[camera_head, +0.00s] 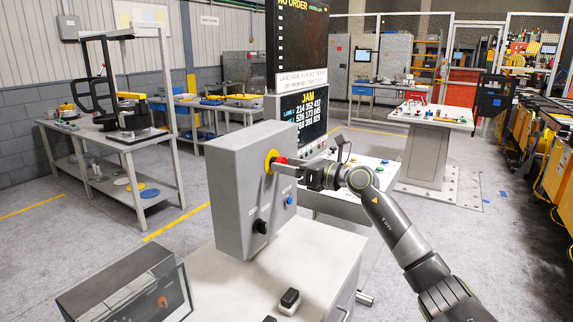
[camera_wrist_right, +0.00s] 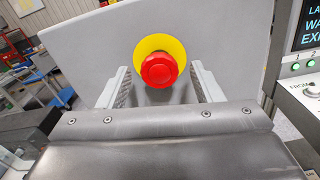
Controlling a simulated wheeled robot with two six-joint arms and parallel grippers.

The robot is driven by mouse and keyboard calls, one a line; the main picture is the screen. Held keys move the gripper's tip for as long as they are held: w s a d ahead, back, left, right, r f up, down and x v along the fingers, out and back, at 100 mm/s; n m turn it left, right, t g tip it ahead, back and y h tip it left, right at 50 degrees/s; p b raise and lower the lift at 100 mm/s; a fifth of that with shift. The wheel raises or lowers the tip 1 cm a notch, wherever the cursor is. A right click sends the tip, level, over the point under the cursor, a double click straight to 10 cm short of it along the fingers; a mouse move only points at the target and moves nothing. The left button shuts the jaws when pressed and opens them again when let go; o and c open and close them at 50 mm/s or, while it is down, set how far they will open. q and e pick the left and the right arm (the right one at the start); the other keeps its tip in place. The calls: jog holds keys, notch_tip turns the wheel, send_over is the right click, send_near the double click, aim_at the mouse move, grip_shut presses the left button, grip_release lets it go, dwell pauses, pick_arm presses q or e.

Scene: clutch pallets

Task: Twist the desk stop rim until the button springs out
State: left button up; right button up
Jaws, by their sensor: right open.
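The red stop button (camera_head: 282,160) with its yellow ring (camera_head: 270,160) sits on the side face of a grey box (camera_head: 232,190) that stands on a light desk top. My right gripper (camera_head: 284,170) is level with the button, facing that side. In the right wrist view the red button (camera_wrist_right: 159,70) is in the middle, in front of the yellow ring (camera_wrist_right: 158,43). The fingers of my right gripper (camera_wrist_right: 161,85) stand open, one on each side of the button, with gaps visible on both sides. The left gripper is not in view.
Below the stop button, the same face carries a black knob (camera_head: 260,227) and a blue button (camera_head: 290,201). A black switch (camera_head: 290,298) sits on the desk top (camera_head: 240,290). A console (camera_head: 350,185) stands behind my right arm.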

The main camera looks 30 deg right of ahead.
jog(key=shift+s, duration=0.1)
jog(key=shift+c, duration=0.7)
jog(key=c, duration=0.8)
jog(key=shift+r+p, duration=0.1)
jog(key=shift+p, duration=0.25)
jog(key=shift+c, duration=0.3)
jog(key=shift+r+m+p, duration=0.1)
jog(key=shift+m+p, duration=0.55)
jog(key=shift+m, duration=0.05)
jog(key=m+p, duration=0.4)
jog(key=p, duration=0.1)
jog(key=shift+d, duration=0.1)
pick_arm(q)
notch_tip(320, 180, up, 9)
jog(key=p, duration=0.1)
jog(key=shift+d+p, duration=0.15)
jog(key=shift+p, duration=0.25)
pick_arm(e)
jog(key=shift+m, duration=1)
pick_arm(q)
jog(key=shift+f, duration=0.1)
